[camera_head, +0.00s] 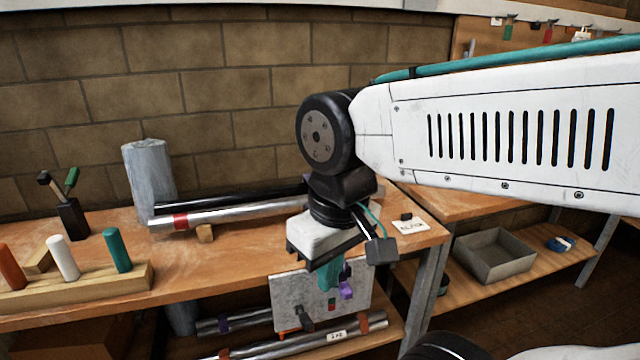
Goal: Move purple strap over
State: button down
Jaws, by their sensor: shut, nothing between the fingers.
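A small purple piece (346,289), which looks like the purple strap, hangs at the front of a grey panel (290,295) below the bench's front edge. A teal piece (328,275) is just left of it. My gripper (330,262) points down over the bench edge, right above these pieces. Its fingers are shut with nothing between them. The fingertips are small and partly hidden, and I cannot tell whether they touch the purple piece.
A silver pipe with a red band (181,221) and a black pipe lie on the bench (215,265). A grey cylinder (149,180) stands behind. A wooden block with coloured pegs (85,277) is at left. A grey tray (493,258) sits on a lower shelf at right.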

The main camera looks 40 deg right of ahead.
aim_at(347, 292)
jog(key=z, duration=0.8)
